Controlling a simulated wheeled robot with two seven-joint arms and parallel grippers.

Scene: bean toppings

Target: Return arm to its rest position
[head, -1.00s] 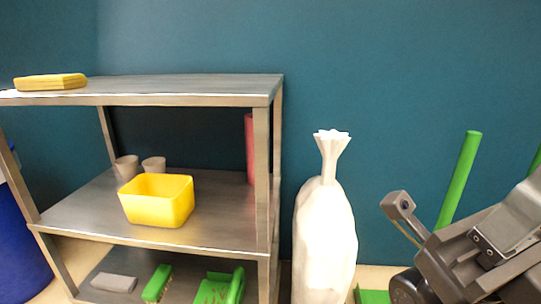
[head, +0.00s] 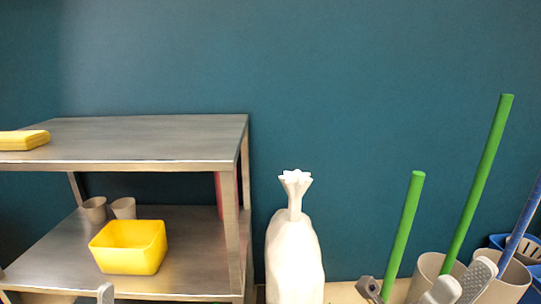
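My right gripper (head: 462,284) is low at the right of the head view. Its two light grey fingertips point up with a gap between them, and I see nothing held there. A small grey block on my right wrist shows to their left. The rest of the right arm is below the picture. A single grey tip at the bottom left looks like part of my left gripper (head: 105,294); the rest is cut off.
A metal shelf (head: 150,140) at the left holds a yellow bin (head: 128,247), grey cups (head: 123,208) and a yellow stack (head: 24,140). A tied white sack (head: 294,258) stands beside it. Beige bins (head: 428,270) with green poles (head: 480,180) stand behind my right gripper.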

